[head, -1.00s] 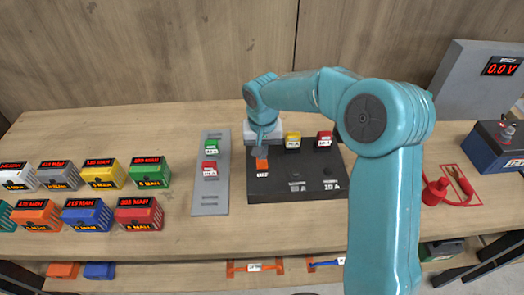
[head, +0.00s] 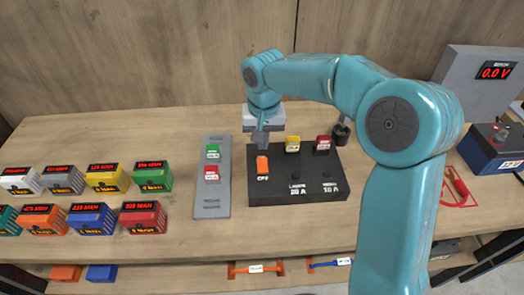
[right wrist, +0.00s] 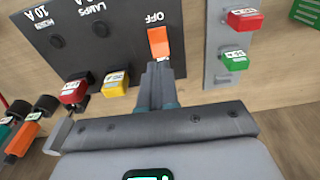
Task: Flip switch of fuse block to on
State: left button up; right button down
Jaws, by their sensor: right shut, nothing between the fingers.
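The black fuse block (head: 280,190) lies on the wooden bench, with an orange switch (head: 262,165) near its left end. The switch also shows in the right wrist view (right wrist: 158,42), with the word OFF beside it. A yellow fuse (head: 292,144) and a red fuse (head: 322,144) sit along the block's back edge. My right gripper (head: 261,141) is shut and empty, pointing down just behind the switch. In the right wrist view its fingertips (right wrist: 155,72) are close to the switch; I cannot tell whether they touch it. My left gripper is not in view.
Left of the block, a grey strip (head: 211,202) holds a green fuse (head: 212,152) and a red fuse (head: 211,174). Several coloured battery-like boxes stand farther left. A grey meter (head: 470,75) reads 0.0 V at right. My right arm covers part of the bench.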

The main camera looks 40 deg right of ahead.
notch_tip(320, 180, up, 4)
send_over(263, 160)
jog(key=s+a, duration=0.1)
jog(key=s, duration=0.1)
jog(key=b, duration=0.2)
jog(key=s+a+r+t+h+b, duration=0.1)
jog(key=b, duration=0.2)
jog(key=s+t+b, duration=0.1)
jog(key=b, duration=0.1)
jog(key=shift+s+a+r, duration=0.25)
jog(key=shift+a, duration=0.05)
jog(key=shift+f, duration=0.1)
jog(key=x, duration=0.9)
jog(key=b+x, duration=0.1)
jog(key=x, duration=0.4)
jog(key=shift+d, duration=0.25)
